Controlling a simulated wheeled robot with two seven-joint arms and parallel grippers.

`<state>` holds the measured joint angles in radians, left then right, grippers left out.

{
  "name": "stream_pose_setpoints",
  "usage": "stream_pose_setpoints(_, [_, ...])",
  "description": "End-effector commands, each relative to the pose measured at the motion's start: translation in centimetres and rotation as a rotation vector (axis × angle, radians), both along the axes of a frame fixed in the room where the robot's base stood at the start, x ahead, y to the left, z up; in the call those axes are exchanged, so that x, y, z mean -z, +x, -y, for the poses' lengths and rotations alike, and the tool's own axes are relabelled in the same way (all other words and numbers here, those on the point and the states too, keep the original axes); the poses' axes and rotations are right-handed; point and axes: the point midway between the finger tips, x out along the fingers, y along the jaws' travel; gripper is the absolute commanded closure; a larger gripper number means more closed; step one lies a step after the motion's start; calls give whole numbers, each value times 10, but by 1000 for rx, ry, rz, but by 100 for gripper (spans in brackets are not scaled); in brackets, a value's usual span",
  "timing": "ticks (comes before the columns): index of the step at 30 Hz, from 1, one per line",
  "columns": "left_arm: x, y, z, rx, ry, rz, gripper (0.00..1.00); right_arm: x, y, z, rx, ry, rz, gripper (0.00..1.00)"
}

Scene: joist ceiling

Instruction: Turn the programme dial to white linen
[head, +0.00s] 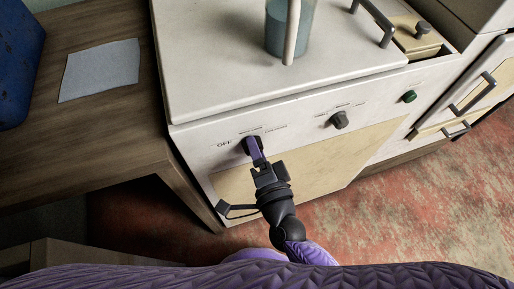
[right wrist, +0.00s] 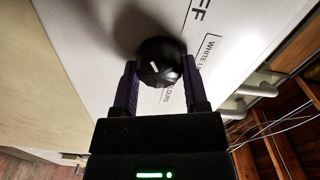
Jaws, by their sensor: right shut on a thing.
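The black programme dial (head: 249,146) sits at the left of the white machine's front panel, with OFF printed to its left and small labels above and to its right. My right gripper (head: 258,152) has its purple fingers on the dial. In the right wrist view the dial (right wrist: 158,62) is between the two fingers of my right gripper (right wrist: 160,75), one on each side. A short white mark shows on the dial's face. I cannot tell which label it points to. OFF, part of WHITE L and part of another label are readable there. My left gripper is not in view.
A second dark knob (head: 339,119) and a green button (head: 409,96) are further right on the panel. A glass container (head: 289,30) stands on the machine's top. A wooden table (head: 110,125) with a grey cloth (head: 99,69) is at the left.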

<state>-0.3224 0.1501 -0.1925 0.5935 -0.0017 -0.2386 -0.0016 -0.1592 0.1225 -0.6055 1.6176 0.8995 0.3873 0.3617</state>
Motion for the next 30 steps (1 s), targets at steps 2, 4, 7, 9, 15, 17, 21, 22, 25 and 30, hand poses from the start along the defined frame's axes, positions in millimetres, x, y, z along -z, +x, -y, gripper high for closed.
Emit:
stream_pose_setpoints(2, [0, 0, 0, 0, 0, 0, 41, 1, 0, 0, 0, -2, -2, 100])
stream_pose_setpoints(4, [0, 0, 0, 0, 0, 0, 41, 1, 0, 0, 0, -2, -2, 100])
stream_pose_setpoints(7, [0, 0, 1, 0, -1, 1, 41, 1, 0, 0, 0, -2, -2, 22])
stream_pose_setpoints(9, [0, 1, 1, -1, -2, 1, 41, 1, 0, 0, -1, -1, -1, 8])
stream_pose_setpoints(15, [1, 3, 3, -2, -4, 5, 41, 0, 0, 0, -1, -1, -1, 8])
stream_pose_setpoints(17, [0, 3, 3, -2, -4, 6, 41, 0, -1, 0, -1, -1, -1, 8])
stream_pose_setpoints(21, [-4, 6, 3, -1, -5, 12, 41, 0, -20, 6, -2, -4, -4, 8])
stream_pose_setpoints(22, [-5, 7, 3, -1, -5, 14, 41, -1, -27, 8, -3, -3, -3, 8])
stream_pose_setpoints(25, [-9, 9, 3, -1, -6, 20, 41, -1, -53, 17, -5, -5, -4, 8])
stream_pose_setpoints(30, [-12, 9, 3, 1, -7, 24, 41, 0, -85, 27, -2, -3, -4, 8])
